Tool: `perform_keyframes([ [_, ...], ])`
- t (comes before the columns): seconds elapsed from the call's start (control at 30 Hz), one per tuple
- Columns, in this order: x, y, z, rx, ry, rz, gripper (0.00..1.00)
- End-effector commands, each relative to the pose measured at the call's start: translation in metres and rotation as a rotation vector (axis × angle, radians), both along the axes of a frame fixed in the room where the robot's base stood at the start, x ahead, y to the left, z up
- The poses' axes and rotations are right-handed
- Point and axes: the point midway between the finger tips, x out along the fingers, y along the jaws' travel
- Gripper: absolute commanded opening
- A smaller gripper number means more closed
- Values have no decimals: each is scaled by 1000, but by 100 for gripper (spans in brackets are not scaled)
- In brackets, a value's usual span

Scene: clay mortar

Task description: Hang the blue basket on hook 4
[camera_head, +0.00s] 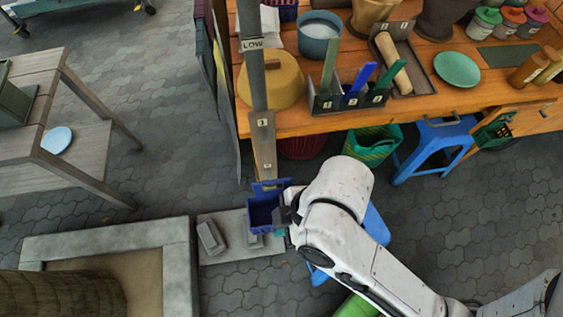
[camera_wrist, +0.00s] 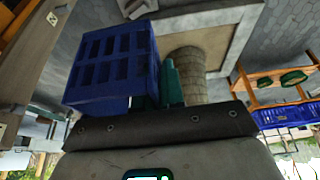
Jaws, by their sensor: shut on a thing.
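The blue basket (camera_head: 264,213) is held off the paving beside the foot of the grey post in the head view. My gripper (camera_head: 284,214) is shut on its right side. In the wrist view the basket (camera_wrist: 112,62) fills the upper left, with slotted walls, and a teal finger of my gripper (camera_wrist: 168,82) stands at its right side. A narrow wooden board (camera_head: 263,140) with small labels hangs on the post, just above the basket. The labels are too small to read surely, so I cannot tell which is hook 4. Any contact between basket and board is unclear.
A workbench (camera_head: 420,112) with pots, a tool holder and a tray stands behind and right. Blue stools (camera_head: 432,148) and a green basket (camera_head: 372,146) are below it. A stone-edged planter (camera_head: 110,240) is at lower left. Paving at centre left is clear.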

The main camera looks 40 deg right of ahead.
Motion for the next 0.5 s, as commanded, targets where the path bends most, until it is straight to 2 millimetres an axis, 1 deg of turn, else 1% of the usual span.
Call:
perform_keyframes([
  [0.5, -24, 16, 0, -1, 1, 1, 0],
])
